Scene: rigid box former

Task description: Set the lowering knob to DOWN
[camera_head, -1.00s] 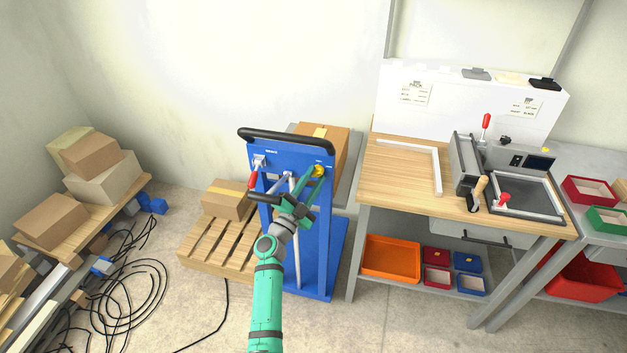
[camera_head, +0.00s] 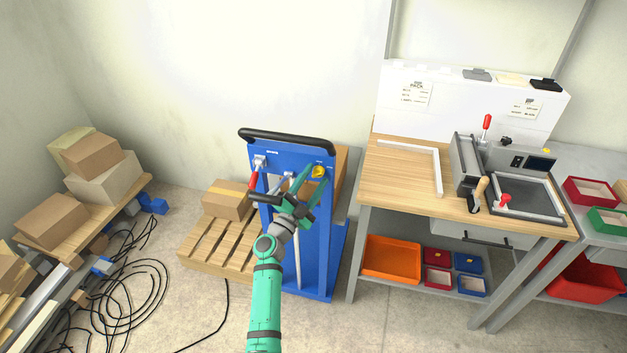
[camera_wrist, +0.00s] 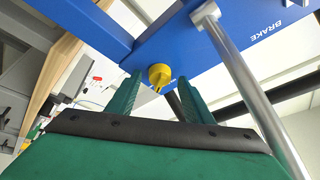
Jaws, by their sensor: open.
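The yellow knob (camera_head: 319,171) sits at the upper right of the blue lift panel (camera_head: 322,225). In the wrist view the yellow knob (camera_wrist: 160,75) hangs on the blue panel's face, ahead of my gripper. My gripper (camera_head: 306,182) is open, its green fingers pointing up at the panel just below and left of the knob in the head view. In the wrist view my fingertips (camera_wrist: 157,86) stand either side of the knob's lower end; I cannot tell whether they touch it. The knob's DOWN marking is not readable.
A red-handled lever (camera_head: 253,179) is on the panel's left. A grey rod (camera_wrist: 245,85) runs close to the right of my gripper, near the word BRAKE. A black handlebar (camera_head: 287,139) tops the panel. A wooden workbench (camera_head: 395,180) stands to the right, a pallet (camera_head: 215,245) to the left.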

